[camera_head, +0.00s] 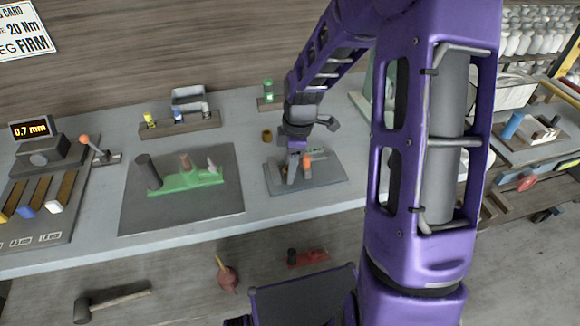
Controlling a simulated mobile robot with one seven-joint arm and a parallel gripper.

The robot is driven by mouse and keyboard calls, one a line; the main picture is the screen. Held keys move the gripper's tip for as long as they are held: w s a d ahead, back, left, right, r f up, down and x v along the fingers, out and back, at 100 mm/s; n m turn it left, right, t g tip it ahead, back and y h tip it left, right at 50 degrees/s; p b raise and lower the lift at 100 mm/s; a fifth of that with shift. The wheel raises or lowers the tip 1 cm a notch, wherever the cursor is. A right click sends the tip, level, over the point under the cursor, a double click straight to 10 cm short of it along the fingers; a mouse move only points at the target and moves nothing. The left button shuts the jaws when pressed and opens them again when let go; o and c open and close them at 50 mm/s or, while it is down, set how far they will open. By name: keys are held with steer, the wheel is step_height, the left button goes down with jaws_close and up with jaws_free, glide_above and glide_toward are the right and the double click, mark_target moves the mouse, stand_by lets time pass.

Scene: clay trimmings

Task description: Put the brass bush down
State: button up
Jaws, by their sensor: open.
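A small brass-coloured ring or cylinder, which looks like the brass bush (267,135), stands upright on the grey bench, left of my wrist and behind the blue-grey plate. My gripper (295,178) points down over the blue-grey plate (331,181), to the front and right of the bush and apart from it. The gripper is open. An orange-topped part (307,160) stands close beside the fingers. The fingers are small in view, and I cannot tell whether they touch anything on the plate.
A dark mat (220,212) with a green fixture (185,182) and a dark cylinder (149,172) lies to the left. A rack of small bottles (180,131) stands at the back. The bench's front strip (270,213) is clear. A hammer (110,305) lies below the bench.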

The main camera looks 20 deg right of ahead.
step_height(320, 180, up, 12)
steer(key=d+p, duration=0.1)
steer(key=shift+s+d, duration=0.15)
steer(key=shift+d, duration=0.05)
stand_by(0.4)
